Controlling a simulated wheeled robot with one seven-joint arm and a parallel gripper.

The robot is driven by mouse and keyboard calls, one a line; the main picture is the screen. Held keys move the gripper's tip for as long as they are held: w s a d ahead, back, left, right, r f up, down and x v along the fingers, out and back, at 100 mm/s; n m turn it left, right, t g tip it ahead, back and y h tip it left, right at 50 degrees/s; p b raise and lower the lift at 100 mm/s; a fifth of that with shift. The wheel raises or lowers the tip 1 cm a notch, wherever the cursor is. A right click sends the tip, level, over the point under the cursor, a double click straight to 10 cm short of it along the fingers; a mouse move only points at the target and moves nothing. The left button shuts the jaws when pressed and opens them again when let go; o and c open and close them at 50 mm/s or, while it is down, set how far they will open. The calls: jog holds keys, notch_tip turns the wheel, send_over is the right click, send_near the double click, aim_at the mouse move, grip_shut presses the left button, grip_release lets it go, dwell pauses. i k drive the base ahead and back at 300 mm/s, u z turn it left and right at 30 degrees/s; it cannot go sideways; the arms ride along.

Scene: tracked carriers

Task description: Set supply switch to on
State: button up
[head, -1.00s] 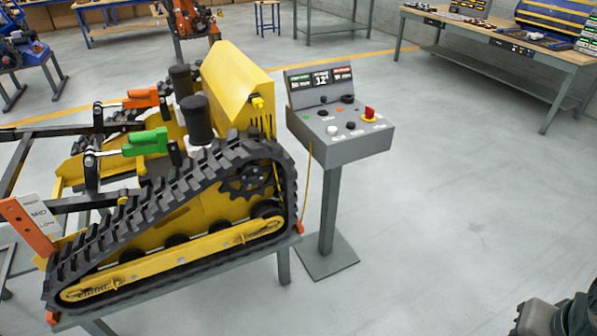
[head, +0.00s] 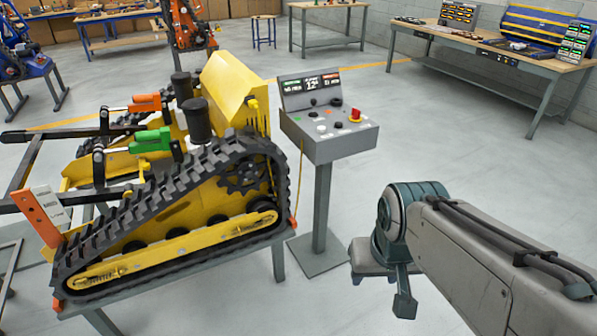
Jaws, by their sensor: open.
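The grey control console (head: 345,146) stands on a post right of the yellow tracked carrier. Its sloped top bears black knobs, a white button, small coloured buttons and a red knob (head: 355,114) on a yellow base. I cannot tell which control is the supply switch, or its setting. A display panel (head: 311,91) rises at the console's back, with lit readouts too small to read surely. My gripper (head: 381,291) shows below the end of my arm, right of the console's post and lower in the picture. Its jaws are apart and empty, clear of the console.
The tracked carrier (head: 180,215) on its stand fills the left, close beside the console. A yellow cable hangs at the console's left side. A workbench (head: 480,50) stands at the back right. The floor (head: 470,150) right of the console is clear.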

aim_at(356, 113)
jog(key=z, duration=0.1)
jog(key=i, duration=1.85)
jog(key=u, duration=0.25)
